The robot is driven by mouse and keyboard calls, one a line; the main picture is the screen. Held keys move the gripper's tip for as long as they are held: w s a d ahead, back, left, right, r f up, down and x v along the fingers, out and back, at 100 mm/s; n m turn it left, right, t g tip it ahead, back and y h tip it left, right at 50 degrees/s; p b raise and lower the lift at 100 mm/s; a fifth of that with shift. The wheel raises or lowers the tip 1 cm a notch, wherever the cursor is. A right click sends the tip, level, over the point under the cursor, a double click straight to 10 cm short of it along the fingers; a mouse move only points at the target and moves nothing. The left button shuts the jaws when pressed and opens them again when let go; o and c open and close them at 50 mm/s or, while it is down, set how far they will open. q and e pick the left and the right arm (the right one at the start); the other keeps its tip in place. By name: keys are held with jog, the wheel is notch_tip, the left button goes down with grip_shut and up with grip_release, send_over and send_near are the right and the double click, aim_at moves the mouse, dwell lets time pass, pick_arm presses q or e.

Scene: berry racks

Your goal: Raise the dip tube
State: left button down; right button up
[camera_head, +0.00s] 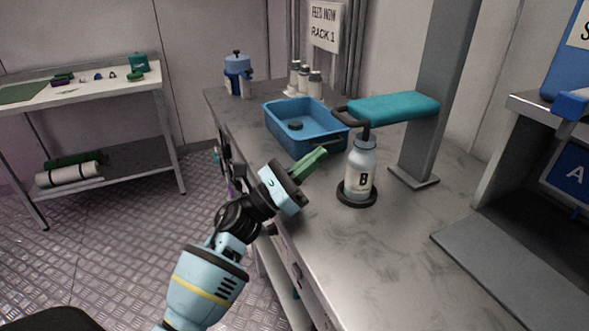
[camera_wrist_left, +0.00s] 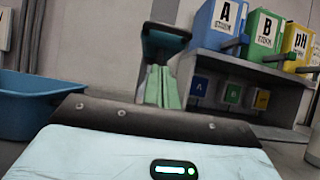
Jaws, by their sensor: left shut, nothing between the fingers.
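A bottle (camera_head: 360,172) labelled B stands upright on a round black base on the counter. A black tube piece (camera_head: 365,131) rises from the bottle's top toward a teal arm (camera_head: 393,107) with a black looped handle (camera_head: 346,116) at its left end. The tube's lower part is hidden. My left gripper (camera_head: 314,160) has its green fingers together and empty, to the left of the bottle and apart from it. In the left wrist view, the closed fingers (camera_wrist_left: 161,86) point toward the teal arm (camera_wrist_left: 167,30). My right gripper is not in view.
Several small bottles (camera_head: 304,80) and a blue dispenser (camera_head: 238,73) stand farther back. A grey column (camera_head: 434,90) supports the teal arm. Labelled containers (camera_wrist_left: 265,38) stand on a shelf unit.

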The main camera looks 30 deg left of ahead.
pick_arm(q)
jog(key=r, duration=0.1)
jog(key=w+d+r+p, duration=0.1)
jog(key=r, duration=0.1)
jog(key=w+r+p, duration=0.1)
jog(key=r, duration=0.1)
jog(key=shift+d, duration=0.25)
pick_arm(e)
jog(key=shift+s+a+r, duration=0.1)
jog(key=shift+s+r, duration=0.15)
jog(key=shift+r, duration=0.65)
